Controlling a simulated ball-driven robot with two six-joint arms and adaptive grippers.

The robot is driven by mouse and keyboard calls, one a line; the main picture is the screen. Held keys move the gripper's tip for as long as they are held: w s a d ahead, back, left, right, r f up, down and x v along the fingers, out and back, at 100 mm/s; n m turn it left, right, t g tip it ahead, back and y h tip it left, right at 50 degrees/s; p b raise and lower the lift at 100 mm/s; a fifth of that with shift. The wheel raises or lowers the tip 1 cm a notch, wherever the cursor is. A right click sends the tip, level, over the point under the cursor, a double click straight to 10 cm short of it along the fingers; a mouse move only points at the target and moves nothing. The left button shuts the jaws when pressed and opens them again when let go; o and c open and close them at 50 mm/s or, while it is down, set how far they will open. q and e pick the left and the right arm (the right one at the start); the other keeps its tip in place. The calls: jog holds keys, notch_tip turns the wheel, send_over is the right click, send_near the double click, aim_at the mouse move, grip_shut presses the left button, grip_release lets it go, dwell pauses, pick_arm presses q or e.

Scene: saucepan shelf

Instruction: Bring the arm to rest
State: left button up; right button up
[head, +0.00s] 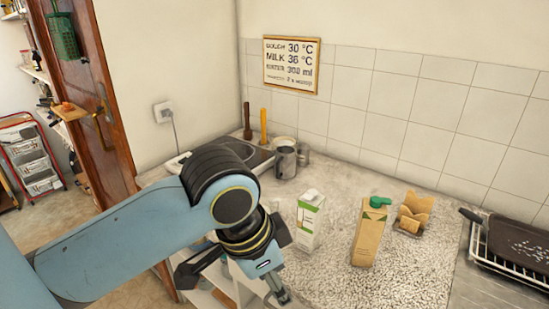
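My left arm comes in from the left and reaches over the near left edge of the counter (335,270). Its gripper (272,284) points downward at the bottom of the view, beside the counter's front edge. The fingers are partly hidden and cut off by the frame's lower edge, so whether they are open or hold anything does not show. My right arm and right gripper are not in view.
A white shelf (217,288) stands below the counter, partly behind my arm. On the counter are a white carton (309,222), a brown carton (369,234), a metal jug (285,161) and a toast holder (413,214). A dark tray (517,243) lies right.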

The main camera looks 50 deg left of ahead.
pick_arm(q)
jog(key=shift+f, duration=0.1)
dwell(0.5)
jog(key=s+a+f+n+g+b, duration=0.1)
jog(key=s+f+g+b, duration=0.15)
jog(key=f+b, duration=1.1)
jog(key=s+a+f+n+g+b, duration=0.1)
jog(key=s+a+f+b, duration=0.15)
jog(key=f, duration=2.15)
jog(key=s+f+y+b, duration=0.1)
jog(key=s+f+b, duration=0.4)
jog(key=s+f, duration=1.5)
notch_tip(320, 180, down, 4)
jog(key=shift+s+a+f+n+t+b, duration=0.2)
jog(key=shift+s+f+n+t+b, duration=0.1)
jog(key=shift+t+b, duration=0.1)
